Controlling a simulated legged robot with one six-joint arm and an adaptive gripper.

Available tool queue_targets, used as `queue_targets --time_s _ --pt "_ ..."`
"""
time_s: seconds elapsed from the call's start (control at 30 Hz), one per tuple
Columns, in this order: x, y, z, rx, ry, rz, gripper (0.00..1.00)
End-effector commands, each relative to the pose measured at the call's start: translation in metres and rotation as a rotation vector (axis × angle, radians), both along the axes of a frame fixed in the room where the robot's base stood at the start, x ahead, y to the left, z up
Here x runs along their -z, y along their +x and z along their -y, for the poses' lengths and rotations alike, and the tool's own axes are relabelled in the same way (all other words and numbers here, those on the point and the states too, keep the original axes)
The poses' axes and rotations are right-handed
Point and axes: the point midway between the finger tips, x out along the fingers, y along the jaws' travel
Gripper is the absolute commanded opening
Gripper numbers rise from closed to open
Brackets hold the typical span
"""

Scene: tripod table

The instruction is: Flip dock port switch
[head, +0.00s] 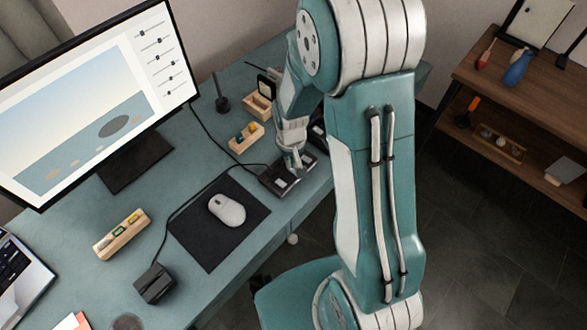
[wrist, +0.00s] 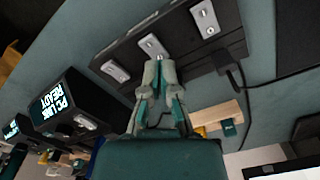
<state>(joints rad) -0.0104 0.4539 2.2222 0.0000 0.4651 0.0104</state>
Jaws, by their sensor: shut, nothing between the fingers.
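The dock (head: 275,183) is a black box near the right edge of the teal desk in the head view. In the wrist view, the dock (wrist: 186,60) shows a row of three silver switch plates: one at left (wrist: 117,71), one in the middle (wrist: 160,46) and one at right (wrist: 205,18). My gripper (wrist: 159,66) is shut and empty, its tips right at the middle plate's small lever. I cannot tell whether they touch it. In the head view my gripper (head: 297,164) is over the dock and hides part of it. The lever's position is unclear.
In the wrist view a black unit (wrist: 62,105) reads "PC LINK READY", and a cable (wrist: 232,72) leaves the dock. In the head view, a mouse (head: 227,210) on a dark mat, a wooden holder (head: 246,137) and a monitor (head: 138,160) stand left of the dock.

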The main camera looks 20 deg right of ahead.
Motion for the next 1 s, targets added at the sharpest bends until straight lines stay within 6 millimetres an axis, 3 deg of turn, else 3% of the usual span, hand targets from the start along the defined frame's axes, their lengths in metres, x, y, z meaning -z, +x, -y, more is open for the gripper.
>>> queue_targets --time_s 0.73,1.0 --pt "-0.052 0.001 0.0 0.0 0.0 0.002 0.0" --pt "-0.058 0.0 0.0 0.0 0.0 0.0 0.0"
